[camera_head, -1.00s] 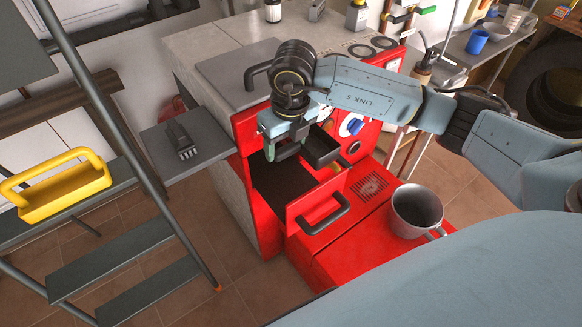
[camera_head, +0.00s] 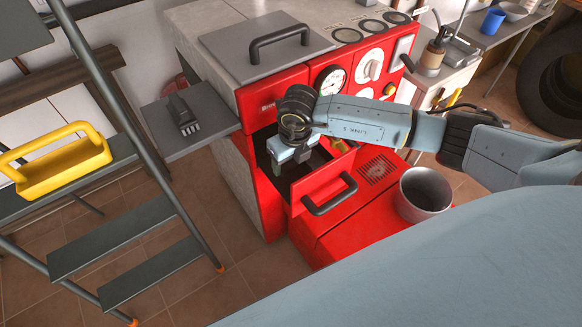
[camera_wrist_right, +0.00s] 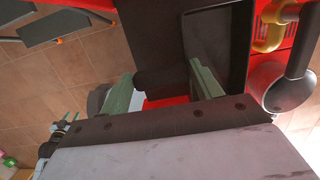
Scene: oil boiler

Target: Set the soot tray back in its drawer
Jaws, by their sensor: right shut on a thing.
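The drawer (camera_head: 322,184) is a red box with a black bar handle, pulled out from the red boiler (camera_head: 280,97). My right gripper (camera_head: 283,163) is low over the drawer's open top, its fingertips partly hidden at the opening. It is shut on the dark soot tray. In the right wrist view a dark, rimmed shape that looks like the tray (camera_wrist_right: 236,45) lies beyond the right gripper (camera_wrist_right: 162,88). In the head view the arm and the drawer front hide most of the tray, and I cannot tell whether it rests on the drawer floor. My left gripper is not in view.
A grey metal mug (camera_head: 425,193) stands on the red housing to the right of the drawer. A brush (camera_head: 183,115) lies on the grey side shelf. A yellow tool carrier (camera_head: 63,166) sits on the stepladder at left. Tiled floor is free in front.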

